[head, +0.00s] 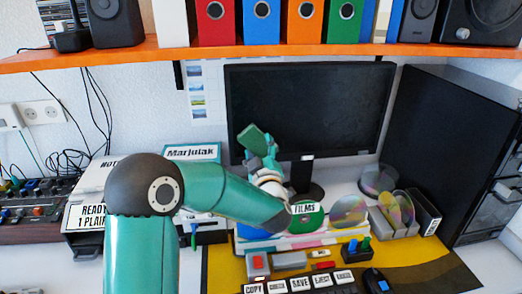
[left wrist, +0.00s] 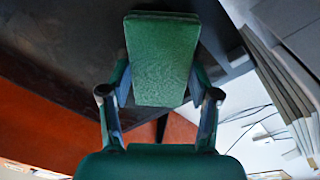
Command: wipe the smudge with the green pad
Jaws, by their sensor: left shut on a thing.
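The green pad (head: 254,139) is held up in front of the lower left part of the dark monitor screen (head: 320,95). My left gripper (head: 262,163) is shut on the pad, just below it. In the left wrist view the pad (left wrist: 162,60) stands out past the fingertips of my left gripper (left wrist: 160,97), with one finger on each side. I cannot tell if the pad touches the screen. I cannot make out a smudge in either view. My right gripper does not show.
An orange shelf (head: 150,57) with coloured binders and speakers runs above the monitor. A dark cabinet (head: 440,140) stands at right. Below are discs, a disc rack (head: 392,229) and a labelled key panel (head: 300,284) on a yellow mat (head: 222,268).

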